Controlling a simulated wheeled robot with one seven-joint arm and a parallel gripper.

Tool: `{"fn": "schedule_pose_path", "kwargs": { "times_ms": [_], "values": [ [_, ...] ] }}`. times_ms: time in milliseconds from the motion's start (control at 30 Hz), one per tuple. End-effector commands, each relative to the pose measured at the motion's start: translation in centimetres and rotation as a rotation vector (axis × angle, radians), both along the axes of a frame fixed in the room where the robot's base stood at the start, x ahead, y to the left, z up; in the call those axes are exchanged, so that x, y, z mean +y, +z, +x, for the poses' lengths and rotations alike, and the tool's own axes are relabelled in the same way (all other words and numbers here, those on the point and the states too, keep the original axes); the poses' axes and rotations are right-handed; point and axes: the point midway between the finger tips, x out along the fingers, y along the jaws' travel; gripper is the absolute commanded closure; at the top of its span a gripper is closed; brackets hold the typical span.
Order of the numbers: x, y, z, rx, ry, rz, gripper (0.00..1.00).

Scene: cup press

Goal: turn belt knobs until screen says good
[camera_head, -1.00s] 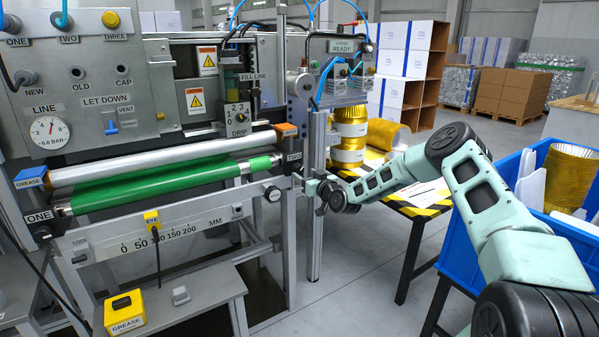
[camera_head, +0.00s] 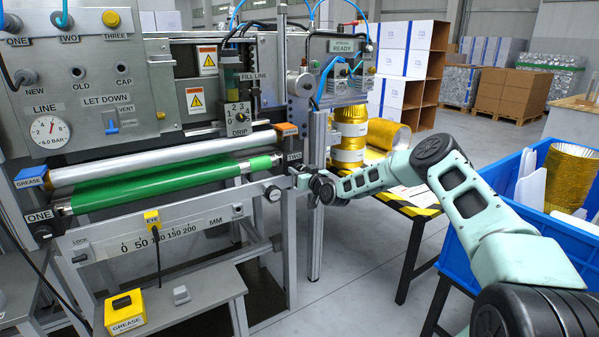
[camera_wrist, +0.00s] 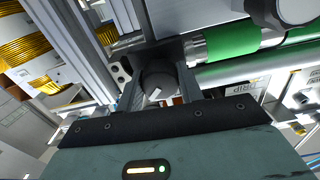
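The green belt (camera_head: 165,183) runs over a roller on the machine's front. Belt knob ONE (camera_head: 42,232) sits at the roller's left end. At the right end, by the TWO label (camera_head: 294,157), my gripper (camera_head: 301,181) hides most of what lies behind it. In the wrist view a dark round knob (camera_wrist: 158,82) with a white mark lies between the fingers of my gripper (camera_wrist: 160,92). The fingers look spread to either side of it, and contact is not clear. A small screen (camera_head: 342,46) at the upper right reads READY; no "good" is legible.
A metal post (camera_head: 316,220) stands right beside my gripper. A striped-edge table (camera_head: 425,210) with gold rolls (camera_head: 350,135) and a blue crate (camera_head: 490,225) stand to the right. A yellow GREASE box (camera_head: 125,312) is at the lower left. Floor between machine and table is clear.

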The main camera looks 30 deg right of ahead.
Motion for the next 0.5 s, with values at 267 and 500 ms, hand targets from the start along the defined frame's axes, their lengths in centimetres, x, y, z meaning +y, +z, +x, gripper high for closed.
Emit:
{"fn": "schedule_pose_path", "kwargs": {
  "times_ms": [267,500],
  "values": [
    [0.01,-0.2,0.0,0.0,0.0,0.043,0.86],
    [0.02,-0.39,0.0,0.003,0.0,0.186,0.86]
  ]
}}
